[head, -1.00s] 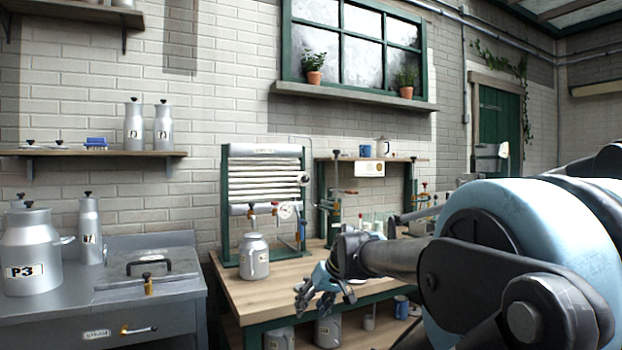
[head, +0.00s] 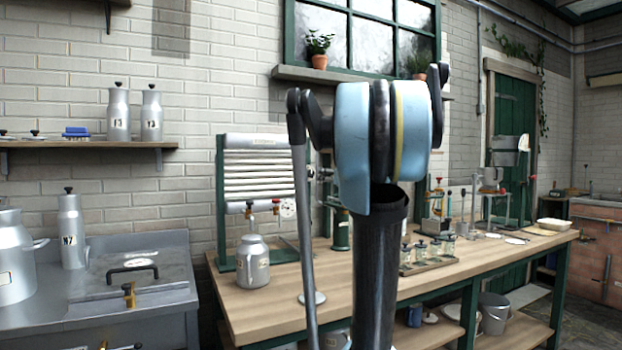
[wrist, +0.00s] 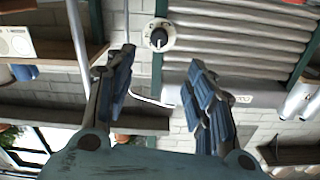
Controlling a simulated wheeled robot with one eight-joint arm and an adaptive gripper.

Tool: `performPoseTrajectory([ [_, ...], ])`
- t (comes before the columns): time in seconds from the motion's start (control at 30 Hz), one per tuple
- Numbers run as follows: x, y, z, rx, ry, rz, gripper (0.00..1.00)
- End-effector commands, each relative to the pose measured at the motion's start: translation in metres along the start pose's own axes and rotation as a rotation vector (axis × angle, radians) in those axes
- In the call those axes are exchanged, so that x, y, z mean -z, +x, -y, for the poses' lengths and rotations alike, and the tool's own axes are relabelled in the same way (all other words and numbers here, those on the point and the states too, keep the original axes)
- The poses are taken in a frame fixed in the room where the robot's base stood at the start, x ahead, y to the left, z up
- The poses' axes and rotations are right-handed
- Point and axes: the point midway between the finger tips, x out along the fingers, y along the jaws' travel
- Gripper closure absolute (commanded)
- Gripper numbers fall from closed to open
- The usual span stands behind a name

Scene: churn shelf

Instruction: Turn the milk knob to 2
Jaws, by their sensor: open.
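The knob (wrist: 159,38) is a dark pointer knob on a round white dial, beside the ribbed metal tube cooler (wrist: 240,45). The dial's numbers are too small to read. In the head view the white dial (head: 288,208) shows at the lower right of the cooler (head: 262,172), partly cut off by my arm. In the wrist view my gripper (wrist: 160,72) has its two blue-padded fingers spread wide, with nothing between them. The knob appears just beyond the gap between the fingertips, apart from them. In the head view my gripper is hidden behind my arm.
A milk can (head: 253,262) stands on the wooden workbench (head: 240,305) below the cooler. Several small jars in a rack (head: 435,250) sit farther right. A grey steel counter (head: 150,275) stands at left. The bench front is mostly clear.

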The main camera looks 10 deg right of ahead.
Motion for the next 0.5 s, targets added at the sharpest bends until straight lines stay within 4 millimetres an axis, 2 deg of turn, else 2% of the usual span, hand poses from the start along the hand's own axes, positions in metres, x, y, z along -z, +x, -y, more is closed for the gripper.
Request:
performPoseTrajectory([
  [0.5,0.000,0.075,-0.003,-0.001,0.000,0.001,0.50],
])
